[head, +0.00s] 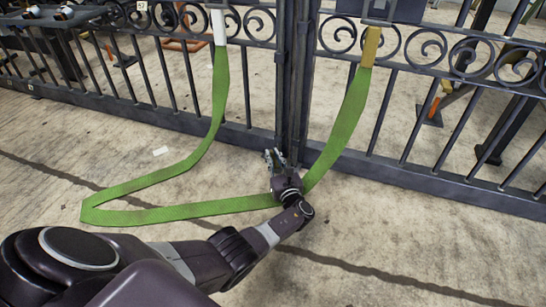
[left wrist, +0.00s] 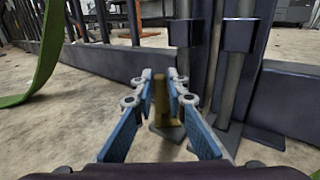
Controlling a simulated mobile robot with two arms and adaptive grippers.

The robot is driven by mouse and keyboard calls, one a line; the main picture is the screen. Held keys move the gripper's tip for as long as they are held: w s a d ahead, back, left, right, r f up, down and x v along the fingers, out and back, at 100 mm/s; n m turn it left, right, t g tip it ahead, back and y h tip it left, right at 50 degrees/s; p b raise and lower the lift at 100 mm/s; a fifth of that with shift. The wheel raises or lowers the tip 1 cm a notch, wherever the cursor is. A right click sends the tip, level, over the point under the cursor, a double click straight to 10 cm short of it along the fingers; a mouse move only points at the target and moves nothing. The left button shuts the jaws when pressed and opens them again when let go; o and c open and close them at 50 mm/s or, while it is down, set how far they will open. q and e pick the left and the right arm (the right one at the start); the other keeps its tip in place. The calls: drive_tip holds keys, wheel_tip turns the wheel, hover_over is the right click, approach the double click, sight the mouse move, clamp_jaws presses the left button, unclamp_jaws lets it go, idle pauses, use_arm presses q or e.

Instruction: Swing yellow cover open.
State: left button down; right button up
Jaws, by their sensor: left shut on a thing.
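In the left wrist view a yellow upright piece (left wrist: 163,98), which I take to be the yellow cover, stands low at the foot of the dark gate posts. My left gripper (left wrist: 166,92) has its blue-padded fingers on either side of this piece and is shut on it. In the head view my left gripper (head: 275,160) is low at the gate's middle posts, and the yellow piece is hidden there. The dark scroll gate (head: 296,90) stands upright across the view. My right gripper is not in view.
A green strap (head: 220,90) hangs from a white end on the left and loops across the floor behind my left arm. It rises to a yellow end (head: 370,47) on the right side of the gate. Pale bare floor (head: 430,255) lies in front of the gate.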

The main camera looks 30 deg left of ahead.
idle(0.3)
use_arm(q)
drive_tip(key=c, duration=1.9)
unclamp_jaws()
drive_tip(key=shift+c, duration=0.2)
